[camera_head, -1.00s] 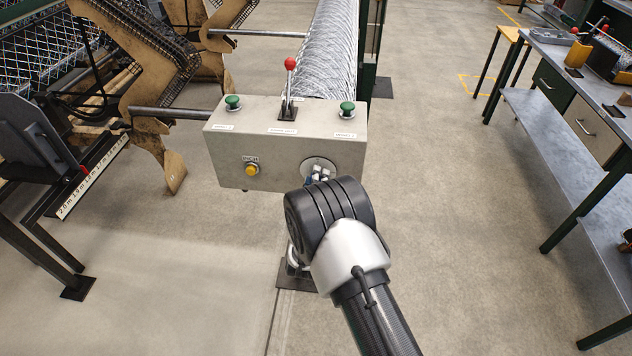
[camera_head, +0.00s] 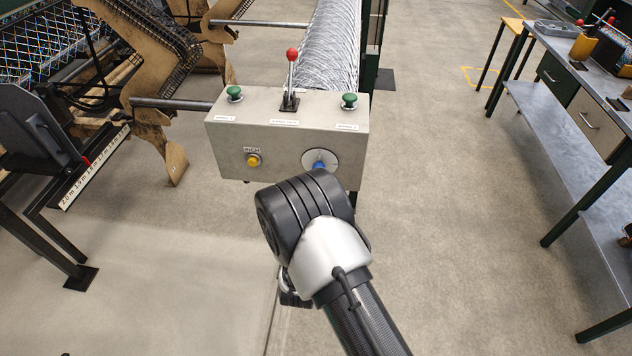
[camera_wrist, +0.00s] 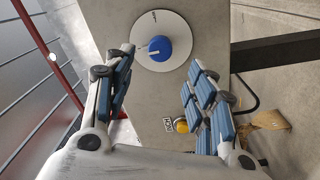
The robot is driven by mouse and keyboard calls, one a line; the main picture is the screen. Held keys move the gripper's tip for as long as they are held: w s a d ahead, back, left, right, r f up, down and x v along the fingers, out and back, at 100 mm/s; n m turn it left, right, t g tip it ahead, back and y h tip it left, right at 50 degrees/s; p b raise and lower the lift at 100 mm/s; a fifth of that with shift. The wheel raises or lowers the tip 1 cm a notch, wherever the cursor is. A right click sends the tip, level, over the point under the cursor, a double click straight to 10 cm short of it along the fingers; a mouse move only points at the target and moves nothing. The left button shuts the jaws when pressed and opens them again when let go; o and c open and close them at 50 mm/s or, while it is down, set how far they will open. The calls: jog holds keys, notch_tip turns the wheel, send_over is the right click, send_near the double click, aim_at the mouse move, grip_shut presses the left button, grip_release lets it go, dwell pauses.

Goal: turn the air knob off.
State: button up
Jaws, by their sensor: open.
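The air knob is a blue knob with a white pointer line on a round pale dial plate. In the wrist view the knob (camera_wrist: 158,48) sits ahead of my gripper (camera_wrist: 158,85), between the lines of its two fingers. The fingers are spread open with nothing between them, and the knob appears clear of both. In the head view the knob (camera_head: 319,166) shows at the lower right of the grey control box (camera_head: 230,155). My black wrist hides the dial's lower edge and my fingers there.
A yellow inch button (camera_head: 253,160) is left of the knob on the same face. Two green buttons (camera_head: 235,93) and a red-topped lever (camera_head: 291,72) stand on top of the box. A wire mesh roll (camera_head: 334,45) lies behind. A workbench (camera_head: 560,50) is at right.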

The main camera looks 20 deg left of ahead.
jog(key=shift+v, duration=1.7)
jog(key=shift+r, duration=0.1)
jog(key=w+d+r+m+g+h, duration=0.1)
jog(key=w+d+r+m+g, duration=0.25)
jog(key=r, duration=0.35)
jog(key=w+d+r+m+g, duration=0.25)
jog(key=w+d+r, duration=0.2)
jog(key=r, duration=0.25)
jog(key=s+d+r+m+g, duration=0.2)
jog(key=s+d+r, duration=0.2)
jog(key=s+d, duration=0.3)
jog(key=s+d+r+m+g+h, duration=0.1)
jog(key=s+d+r+m+g, duration=0.1)
jog(key=s+d+r, duration=0.3)
jog(key=s+d+m, duration=0.1)
jog(key=s+d, duration=0.2)
jog(key=d, duration=0.1)
jog(key=shift+d+r, duration=0.2)
jog(key=shift+d, duration=0.05)
jog(key=s+d+m+g, duration=0.1)
jog(key=s+d, duration=0.2)
jog(key=s, duration=0.3)
jog(key=s+d+m+g+h, duration=0.1)
jog(key=s+d+m, duration=0.1)
jog(key=s, duration=0.4)
jog(key=s+d+m+g+h, duration=0.1)
jog(key=s+d, duration=0.4)
jog(key=s, duration=0.1)
jog(key=shift+f, duration=0.1)
jog(key=shift+c, duration=0.2)
